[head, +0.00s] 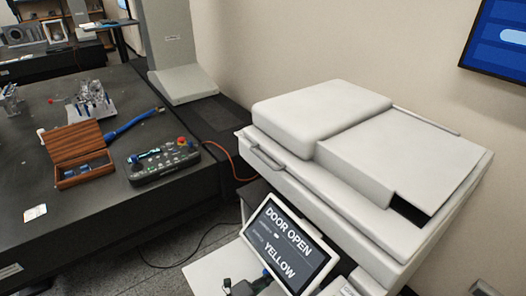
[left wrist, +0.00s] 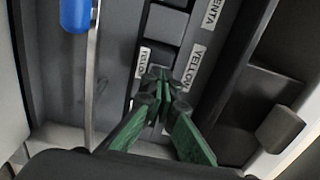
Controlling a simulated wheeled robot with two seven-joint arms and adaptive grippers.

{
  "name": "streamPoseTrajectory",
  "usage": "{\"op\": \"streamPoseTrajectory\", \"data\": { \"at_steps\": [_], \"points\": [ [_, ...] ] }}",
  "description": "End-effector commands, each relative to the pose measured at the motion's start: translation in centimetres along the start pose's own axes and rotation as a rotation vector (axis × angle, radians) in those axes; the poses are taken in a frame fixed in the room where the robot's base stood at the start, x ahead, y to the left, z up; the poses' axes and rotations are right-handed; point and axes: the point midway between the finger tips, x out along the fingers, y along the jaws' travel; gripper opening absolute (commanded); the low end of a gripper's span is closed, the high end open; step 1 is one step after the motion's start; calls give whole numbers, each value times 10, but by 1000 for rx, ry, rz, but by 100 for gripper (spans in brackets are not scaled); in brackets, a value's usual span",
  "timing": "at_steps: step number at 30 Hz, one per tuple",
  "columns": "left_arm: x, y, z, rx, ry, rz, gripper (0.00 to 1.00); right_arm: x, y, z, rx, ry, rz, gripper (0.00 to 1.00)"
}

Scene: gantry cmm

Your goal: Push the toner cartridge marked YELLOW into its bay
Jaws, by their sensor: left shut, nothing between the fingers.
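In the left wrist view, two white labels reading YELLOW sit by the bays: a small one (left wrist: 142,61) and a larger one (left wrist: 196,66). A dark grey block (left wrist: 159,57) lies between them, likely the yellow cartridge's end, partly hidden by my fingertips. My left gripper (left wrist: 164,88) is shut and empty, its green fingers pointing at the lower end of this block; contact cannot be told. In the head view my left gripper (head: 262,281) shows partly at the bottom, in front of the screen. The right gripper is not in view.
The printer (head: 350,150) has a tilted screen (head: 290,247) reading DOOR OPEN and YELLOW. A grey block (left wrist: 166,22) sits above, near a label ending in NTA (left wrist: 209,12). A blue-ended part (left wrist: 76,15) is at left. The dark table (head: 110,205) holds a control box (head: 163,162).

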Motion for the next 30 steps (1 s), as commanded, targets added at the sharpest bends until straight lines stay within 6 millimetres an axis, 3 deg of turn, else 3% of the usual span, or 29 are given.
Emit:
{"op": "streamPoseTrajectory", "data": {
  "at_steps": [30],
  "points": [
    [34,0,0,-1,1,-1,0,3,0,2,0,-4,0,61]
  ]
}}
